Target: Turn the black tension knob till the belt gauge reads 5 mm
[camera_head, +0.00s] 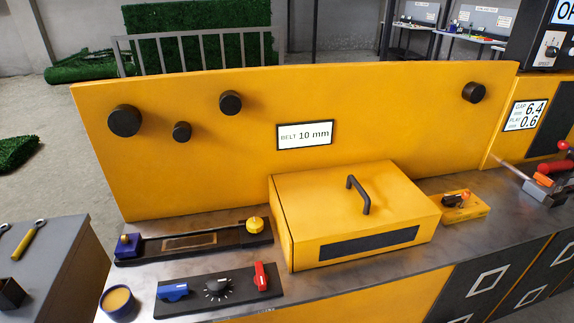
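The belt gauge (305,135) is a white label on the upright yellow panel and reads "BELT 10 mm". A black knob (218,289) with pale marks around it sits on a dark control plate at the front left of the bench, between a blue switch and a red switch. Several black round parts also stick out of the yellow panel, among them a large one (124,120) at the left and one (473,92) at the right. I cannot tell from labels which black part is the tension knob. Neither of my grippers is in view.
A yellow box (355,210) with a black handle stands mid-bench. A dark rail (205,243) with blue and yellow knobs lies behind the control plate (180,307). A blue round tin (118,303) stands at the front left. A small yellow block (470,212) sits right of the box.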

